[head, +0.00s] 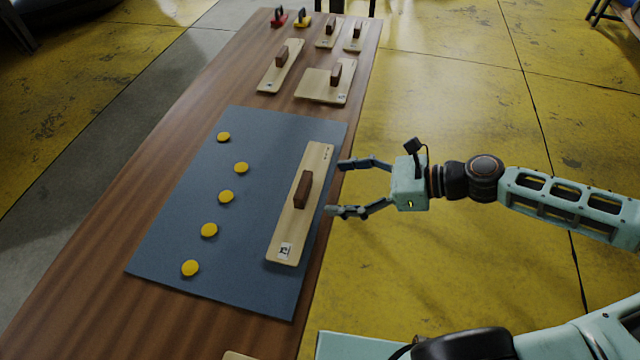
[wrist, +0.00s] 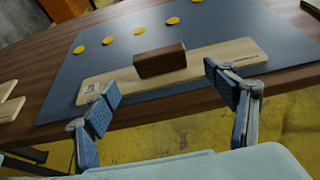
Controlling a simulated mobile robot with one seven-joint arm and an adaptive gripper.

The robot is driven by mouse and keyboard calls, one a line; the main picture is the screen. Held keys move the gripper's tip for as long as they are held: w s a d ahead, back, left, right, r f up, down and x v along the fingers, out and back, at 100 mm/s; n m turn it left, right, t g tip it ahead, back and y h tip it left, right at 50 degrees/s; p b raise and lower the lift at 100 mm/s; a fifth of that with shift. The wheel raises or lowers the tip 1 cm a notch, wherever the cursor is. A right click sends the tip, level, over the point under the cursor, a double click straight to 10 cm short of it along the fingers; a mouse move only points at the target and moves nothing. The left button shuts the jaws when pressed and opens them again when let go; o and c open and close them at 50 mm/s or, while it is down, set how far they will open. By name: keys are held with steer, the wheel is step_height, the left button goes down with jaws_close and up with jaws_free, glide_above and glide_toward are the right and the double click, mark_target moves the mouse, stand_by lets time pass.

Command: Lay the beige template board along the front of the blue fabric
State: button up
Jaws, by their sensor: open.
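The beige template board (head: 290,232) lies on the blue fabric (head: 190,205), along its right-hand edge in the head view, roughly parallel to that edge. A brown block handle (head: 303,189) stands at its middle. In the wrist view, the board (wrist: 215,56) and its handle (wrist: 160,61) are ahead, between the fingers. My gripper (head: 335,188) is open and empty, just to the right of the board, with its fingers pointing at the handle. In the wrist view my gripper (wrist: 165,88) shows both fingers spread wide. I cannot tell whether a fingertip touches the board.
Several yellow discs (head: 226,196) lie in a row on the fabric. More boards with brown handles (head: 280,66) lie at the far end of the wooden table (head: 140,150). A red item (head: 277,18) and a yellow item (head: 302,18) stand beyond them.

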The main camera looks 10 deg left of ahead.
steer(key=v, duration=0.3)
steer(key=shift+d+r, duration=0.15)
steer(key=shift+d, duration=0.2)
steer(key=shift+s, duration=0.1)
